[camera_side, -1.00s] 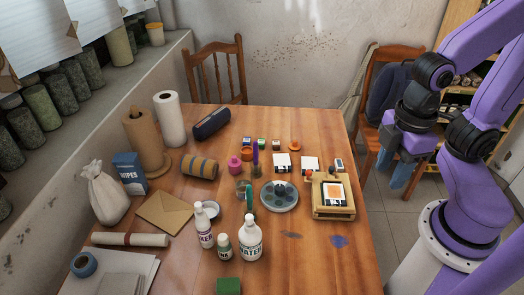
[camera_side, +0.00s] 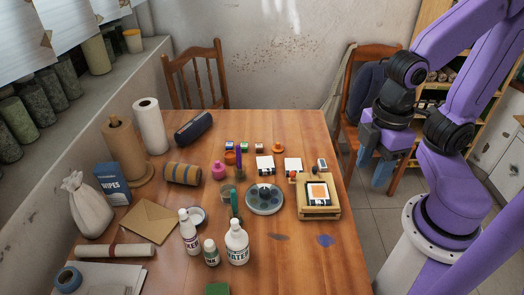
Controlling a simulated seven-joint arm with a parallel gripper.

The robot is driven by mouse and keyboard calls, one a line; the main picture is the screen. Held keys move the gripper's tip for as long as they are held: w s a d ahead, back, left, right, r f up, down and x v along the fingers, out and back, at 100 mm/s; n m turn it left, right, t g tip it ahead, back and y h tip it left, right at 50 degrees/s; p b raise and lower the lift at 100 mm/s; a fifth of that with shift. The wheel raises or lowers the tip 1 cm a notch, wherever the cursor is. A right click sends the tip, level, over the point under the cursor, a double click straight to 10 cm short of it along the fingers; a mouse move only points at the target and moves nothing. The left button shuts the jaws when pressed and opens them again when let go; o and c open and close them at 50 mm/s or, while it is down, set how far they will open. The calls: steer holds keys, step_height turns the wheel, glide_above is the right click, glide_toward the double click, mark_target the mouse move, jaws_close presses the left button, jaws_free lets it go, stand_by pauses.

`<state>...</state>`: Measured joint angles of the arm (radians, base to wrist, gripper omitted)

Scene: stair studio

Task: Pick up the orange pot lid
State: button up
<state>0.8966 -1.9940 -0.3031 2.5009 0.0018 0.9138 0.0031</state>
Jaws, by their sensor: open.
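The orange pot lid (camera_side: 278,147) looks like a small, flat orange disc with a raised middle. It lies on the wooden table near its far right part, behind the white-topped items. An orange pot (camera_side: 230,158) stands to its left, beside a pink pot (camera_side: 219,171). My gripper (camera_side: 373,173) hangs off the table's right edge, to the right of the lid and well apart from it. Its bluish fingers point down, open and empty.
A wooden frame (camera_side: 319,208), a round palette (camera_side: 265,208) and white bottles (camera_side: 237,250) stand nearer the camera. Small paint blocks (camera_side: 244,146) sit left of the lid. A dark case (camera_side: 193,128) lies further left. The table's far right corner is clear.

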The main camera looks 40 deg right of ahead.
steer(key=w+a+m, duration=0.3)
steer(key=w+m, duration=0.7)
steer(key=w, duration=0.3)
steer(key=m, duration=2.4)
glide_above(278, 143)
steer(key=f, duration=2.1)
steer(key=shift+d+f, duration=0.3)
steer(key=shift+d, duration=0.1)
steer(key=shift+w+a+f, duration=0.1)
steer(key=shift+a+f, duration=0.1)
steer(key=shift+f, duration=1.15)
steer(key=shift+a+f, duration=0.15)
steer(key=shift+f, duration=1.2)
jaws_close()
